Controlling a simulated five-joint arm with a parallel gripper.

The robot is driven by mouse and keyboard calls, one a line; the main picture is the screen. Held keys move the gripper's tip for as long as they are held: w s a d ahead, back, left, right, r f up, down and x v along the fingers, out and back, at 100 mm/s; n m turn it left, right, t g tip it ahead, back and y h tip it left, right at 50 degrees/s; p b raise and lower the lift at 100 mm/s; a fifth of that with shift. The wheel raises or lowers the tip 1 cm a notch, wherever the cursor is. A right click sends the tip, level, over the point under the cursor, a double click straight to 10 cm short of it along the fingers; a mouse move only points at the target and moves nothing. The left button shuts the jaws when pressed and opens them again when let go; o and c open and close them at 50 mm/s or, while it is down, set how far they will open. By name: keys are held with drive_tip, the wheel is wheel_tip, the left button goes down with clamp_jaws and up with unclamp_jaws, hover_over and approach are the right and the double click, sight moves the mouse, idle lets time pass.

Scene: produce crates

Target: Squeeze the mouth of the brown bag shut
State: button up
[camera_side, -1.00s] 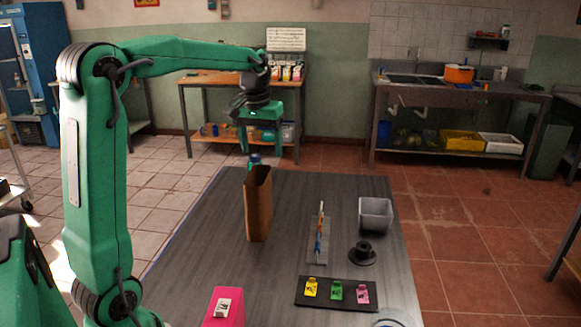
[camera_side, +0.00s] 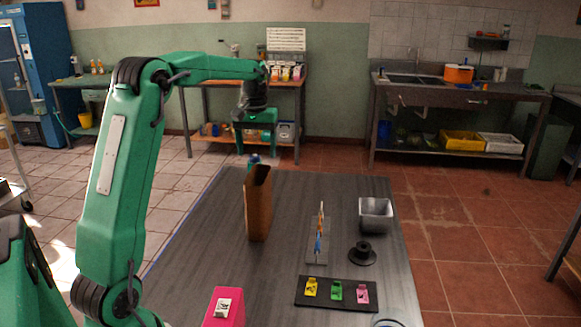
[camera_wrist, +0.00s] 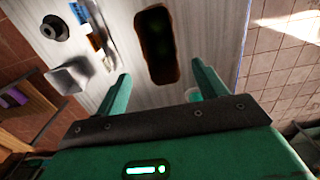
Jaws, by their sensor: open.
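The brown bag (camera_side: 258,205) stands upright on the grey table, left of the middle, in the side view. In the wrist view its dark open mouth (camera_wrist: 157,44) shows from above, with something green inside that I cannot make out. My gripper (camera_side: 256,150) points down above and behind the bag in the side view, apart from it. In the wrist view my gripper (camera_wrist: 160,82) is open and empty, its two fingers spread to either side of the line to the bag mouth.
A blue-green object (camera_side: 254,160) stands behind the bag. To the right are a rack with upright items (camera_side: 318,240), a grey bin (camera_side: 376,213) and a black spool-like piece (camera_side: 362,254). A black tray (camera_side: 337,303) holds coloured tags. A pink box (camera_side: 225,308) is at the front.

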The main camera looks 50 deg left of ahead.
drive_tip(key=shift+f, duration=4.15)
drive_tip(key=c, duration=0.5)
drive_tip(key=shift+c, duration=0.7)
clamp_jaws()
drive_tip(key=o, duration=0.6)
unclamp_jaws()
drive_tip(key=shift+o, duration=0.2)
drive_tip(key=shift+r, duration=0.2)
